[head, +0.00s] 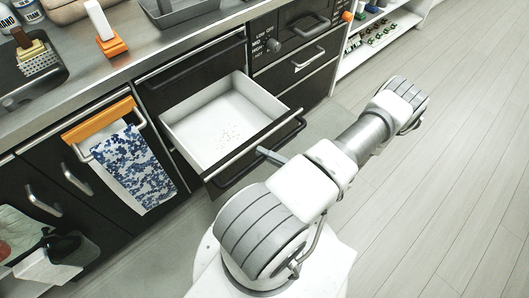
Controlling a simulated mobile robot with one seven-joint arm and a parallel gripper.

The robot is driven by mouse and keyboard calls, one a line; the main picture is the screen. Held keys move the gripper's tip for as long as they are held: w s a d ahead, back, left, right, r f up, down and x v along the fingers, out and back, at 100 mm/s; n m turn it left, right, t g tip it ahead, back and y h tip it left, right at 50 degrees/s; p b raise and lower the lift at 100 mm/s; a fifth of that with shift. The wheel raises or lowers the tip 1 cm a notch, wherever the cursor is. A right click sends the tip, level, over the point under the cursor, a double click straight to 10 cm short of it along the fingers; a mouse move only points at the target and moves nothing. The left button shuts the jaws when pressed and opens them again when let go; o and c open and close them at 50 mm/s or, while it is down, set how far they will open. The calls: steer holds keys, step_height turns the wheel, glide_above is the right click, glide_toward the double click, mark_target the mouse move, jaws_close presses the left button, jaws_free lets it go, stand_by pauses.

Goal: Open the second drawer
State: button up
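A drawer (205,140) under the counter stands pulled well out, with a white, seemingly empty inside. It is the one below a shut dark top front (190,62). Its dark front carries a long bar handle (293,126). A slim grey piece (271,155), which looks like part of my gripper, sticks out from behind my arm at the drawer's front, close to the handle. I cannot tell whether it touches the handle. The rest of my gripper is hidden by my arm, so its opening does not show.
An oven-like unit with knobs and a shut drawer (305,67) stands to the right. An orange rack with a blue-patterned towel (132,165) hangs on the left cabinet doors. Open shelves (375,35) are at the back. The wooden floor (450,180) at right is clear.

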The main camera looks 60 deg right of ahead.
steer(key=o, duration=0.4)
steer(key=v, duration=1.7)
steer(key=shift+s+p, duration=0.2)
steer(key=shift+p, duration=0.1)
